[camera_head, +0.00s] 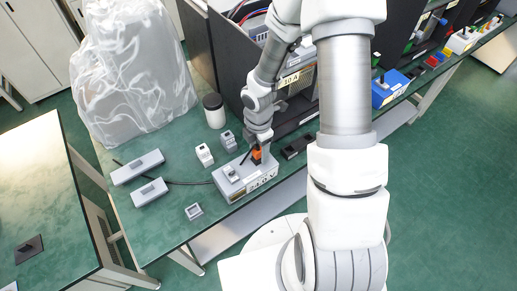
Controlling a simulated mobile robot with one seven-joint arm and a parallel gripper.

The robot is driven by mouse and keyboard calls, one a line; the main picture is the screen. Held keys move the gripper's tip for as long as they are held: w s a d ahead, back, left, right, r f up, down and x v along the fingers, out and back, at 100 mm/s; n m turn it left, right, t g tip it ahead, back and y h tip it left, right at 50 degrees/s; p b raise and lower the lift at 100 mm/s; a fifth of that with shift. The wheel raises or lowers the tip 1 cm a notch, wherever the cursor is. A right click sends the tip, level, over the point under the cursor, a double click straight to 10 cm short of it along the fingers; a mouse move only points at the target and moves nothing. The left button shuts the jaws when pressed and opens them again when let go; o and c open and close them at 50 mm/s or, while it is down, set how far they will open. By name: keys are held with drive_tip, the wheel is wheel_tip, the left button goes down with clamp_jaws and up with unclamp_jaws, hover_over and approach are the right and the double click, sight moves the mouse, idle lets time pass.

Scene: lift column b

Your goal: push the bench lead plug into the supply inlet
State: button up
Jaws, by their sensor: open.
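The supply appears to be the grey box (262,184) with a labelled front, near the bench's front edge. An orange piece (256,155), perhaps the bench lead plug, shows at the box's back right, right under my gripper (258,143). My gripper points down there with its jaws open; the fingers are small and partly hidden by my arm. I cannot tell whether they touch the orange piece, or whether it sits in an inlet. A black lead (190,183) runs along the bench to the box's left side. The inlet itself cannot be made out.
Two grey strips (138,167) lie left on the green bench (165,215). A plastic-wrapped bulk (130,70) fills the back left. Black panels (230,62) rise close behind my arm.

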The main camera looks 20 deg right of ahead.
wheel_tip(320, 180, up, 17)
drive_tip(key=p, duration=0.4)
drive_tip(key=shift+r, duration=0.2)
idle(0.4)
